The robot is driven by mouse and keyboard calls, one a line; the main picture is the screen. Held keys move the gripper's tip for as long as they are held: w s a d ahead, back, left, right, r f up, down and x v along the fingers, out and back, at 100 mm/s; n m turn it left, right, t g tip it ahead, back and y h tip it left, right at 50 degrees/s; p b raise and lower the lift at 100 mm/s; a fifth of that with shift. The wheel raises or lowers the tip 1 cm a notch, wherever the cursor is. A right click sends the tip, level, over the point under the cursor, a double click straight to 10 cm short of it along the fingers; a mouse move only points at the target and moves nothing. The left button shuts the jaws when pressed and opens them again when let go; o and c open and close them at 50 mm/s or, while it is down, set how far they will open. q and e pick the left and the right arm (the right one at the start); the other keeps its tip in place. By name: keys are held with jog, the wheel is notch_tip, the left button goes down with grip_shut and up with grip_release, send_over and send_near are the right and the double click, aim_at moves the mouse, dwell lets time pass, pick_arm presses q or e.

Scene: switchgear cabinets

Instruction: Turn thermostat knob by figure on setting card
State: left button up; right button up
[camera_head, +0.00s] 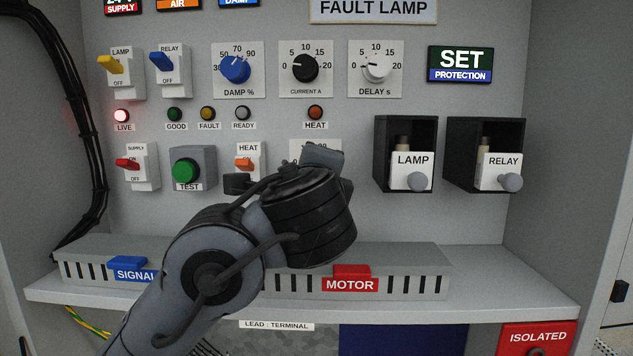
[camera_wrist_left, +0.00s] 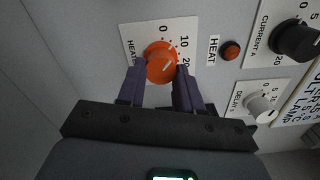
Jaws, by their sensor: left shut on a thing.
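The thermostat knob (camera_wrist_left: 161,60) is orange, on a white dial plate marked HEAT with 0, 10 and 20, in the left wrist view. Its white pointer line lies toward the 10-to-20 side; I cannot tell the exact figure. My left gripper (camera_wrist_left: 160,76) has one finger on each side of the knob and is shut on it. In the head view my left wrist hides the knob and most of its dial plate (camera_head: 308,147); only the plate's upper edge shows. I cannot make out a setting card. My right gripper is in neither view.
Above are the DAMP (camera_head: 235,69), CURRENT (camera_head: 305,68) and DELAY (camera_head: 377,68) knobs. The orange HEAT switch (camera_head: 248,163) sits close left of my wrist. LAMP (camera_head: 411,171) and RELAY (camera_head: 499,173) drawers jut out at right. A grey duct (camera_head: 400,261) runs below.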

pick_arm(q)
jog(key=shift+n, duration=0.5)
jog(key=o, duration=1)
jog(key=shift+o, duration=0.2)
